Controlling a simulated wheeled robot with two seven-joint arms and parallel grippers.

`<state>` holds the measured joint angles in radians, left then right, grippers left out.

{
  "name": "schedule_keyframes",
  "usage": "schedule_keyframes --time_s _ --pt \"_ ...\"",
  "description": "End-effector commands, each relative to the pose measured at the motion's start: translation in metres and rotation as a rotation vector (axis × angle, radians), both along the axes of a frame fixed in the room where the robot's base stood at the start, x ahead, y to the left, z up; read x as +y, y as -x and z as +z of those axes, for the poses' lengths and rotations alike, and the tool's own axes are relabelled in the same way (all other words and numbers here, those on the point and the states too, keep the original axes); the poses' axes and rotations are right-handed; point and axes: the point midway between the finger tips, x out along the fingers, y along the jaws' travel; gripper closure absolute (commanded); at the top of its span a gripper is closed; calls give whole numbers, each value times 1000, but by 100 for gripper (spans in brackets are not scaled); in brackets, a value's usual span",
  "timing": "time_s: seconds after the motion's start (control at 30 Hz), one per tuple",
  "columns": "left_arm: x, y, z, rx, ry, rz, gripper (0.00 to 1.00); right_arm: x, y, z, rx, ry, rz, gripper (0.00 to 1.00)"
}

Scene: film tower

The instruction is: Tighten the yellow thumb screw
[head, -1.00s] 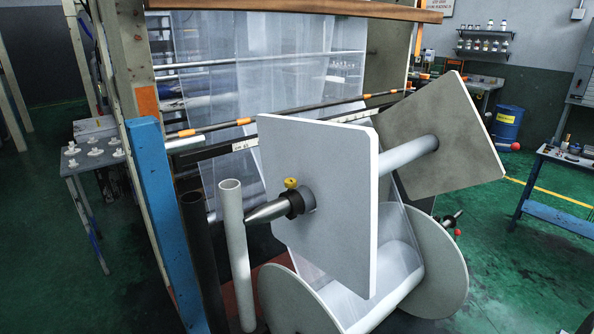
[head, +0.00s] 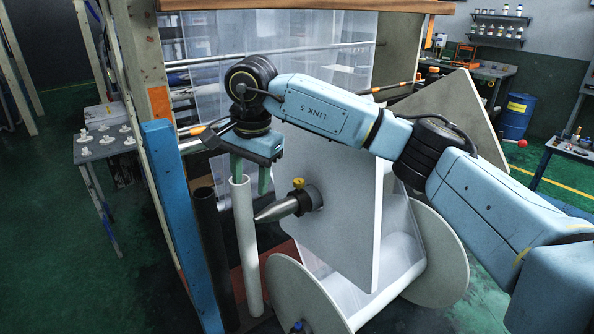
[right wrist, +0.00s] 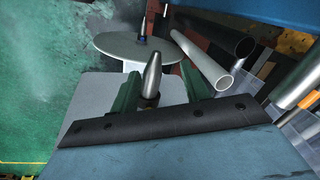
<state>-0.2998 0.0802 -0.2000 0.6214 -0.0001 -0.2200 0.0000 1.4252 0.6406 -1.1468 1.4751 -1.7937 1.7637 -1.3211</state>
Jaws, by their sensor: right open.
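The yellow thumb screw (head: 298,183) stands on top of a black collar (head: 306,199) around the metal spindle (head: 278,209), in front of the square grey plate (head: 335,190). My right gripper (head: 251,182) is open and empty, fingers pointing down, left of the screw and apart from it. In the right wrist view the spindle's pointed tip (right wrist: 153,70) appears between the green fingers (right wrist: 163,90). The screw cannot be made out there. My left gripper is not in view.
A white tube (head: 244,245) and a black tube (head: 207,245) stand upright close to my right gripper. A blue post (head: 180,225) is left of them. A small table with white parts (head: 105,143) stands at the left.

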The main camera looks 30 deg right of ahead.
Motion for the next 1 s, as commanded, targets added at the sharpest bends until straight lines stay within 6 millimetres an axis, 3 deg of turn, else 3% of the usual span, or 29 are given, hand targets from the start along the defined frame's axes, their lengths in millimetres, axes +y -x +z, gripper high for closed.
schedule_keyframes --time_s 0.03,0.1,0.2,0.3,0.47,0.8,1.0 --pt "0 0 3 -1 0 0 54 -23 -1 25 -33 112 9 54" --pt "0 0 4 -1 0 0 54 -47 1 47 -54 232 17 54" --pt "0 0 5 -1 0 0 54 -69 5 68 -65 338 12 54" --pt "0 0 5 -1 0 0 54 -79 7 74 -65 382 10 54" --pt "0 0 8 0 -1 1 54 -86 4 56 -62 387 10 54" --pt "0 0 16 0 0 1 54 -108 -11 -9 -61 383 9 54" --pt "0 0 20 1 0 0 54 -117 -17 -36 -63 382 9 54"
